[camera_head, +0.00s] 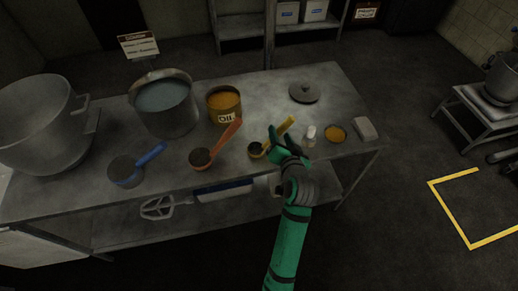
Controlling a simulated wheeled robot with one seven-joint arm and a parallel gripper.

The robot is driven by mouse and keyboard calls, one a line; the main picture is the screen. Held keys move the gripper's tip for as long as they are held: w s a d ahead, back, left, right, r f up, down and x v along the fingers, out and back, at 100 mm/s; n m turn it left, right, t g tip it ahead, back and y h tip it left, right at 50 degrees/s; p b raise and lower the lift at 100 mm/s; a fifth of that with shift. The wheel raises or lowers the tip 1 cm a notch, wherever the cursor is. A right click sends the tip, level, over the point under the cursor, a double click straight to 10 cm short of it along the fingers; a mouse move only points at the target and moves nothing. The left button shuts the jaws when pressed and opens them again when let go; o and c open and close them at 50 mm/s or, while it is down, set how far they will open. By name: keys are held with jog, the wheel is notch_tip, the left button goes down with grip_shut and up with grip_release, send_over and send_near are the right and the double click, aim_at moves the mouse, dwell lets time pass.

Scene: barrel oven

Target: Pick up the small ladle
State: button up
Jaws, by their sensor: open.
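The smallest ladle on the table looks like the yellow-handled one, with a dark round cup (257,150) and a yellow handle (286,126) pointing up and to the right. My gripper (271,140) is open at this ladle, with its fingers over or around the lower handle near the cup. Part of the handle is hidden behind the fingers, and I cannot tell whether they touch it. A ladle with an orange-red handle (229,134) lies to the left. A larger ladle with a blue handle (152,154) lies farther left.
The metal table (328,92) also holds a large pot (36,122), a grey bucket (167,108), an oil can (225,106), a round lid (304,93), a small white shaker (311,136), a small orange-filled bowl (336,134) and a grey block (365,128).

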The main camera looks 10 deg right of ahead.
jog(key=shift+x, duration=1)
jog(key=shift+d+x, duration=0.2)
jog(key=shift+x, duration=2.15)
jog(key=shift+r, duration=0.1)
jog(key=shift+w, duration=0.1)
grip_shut()
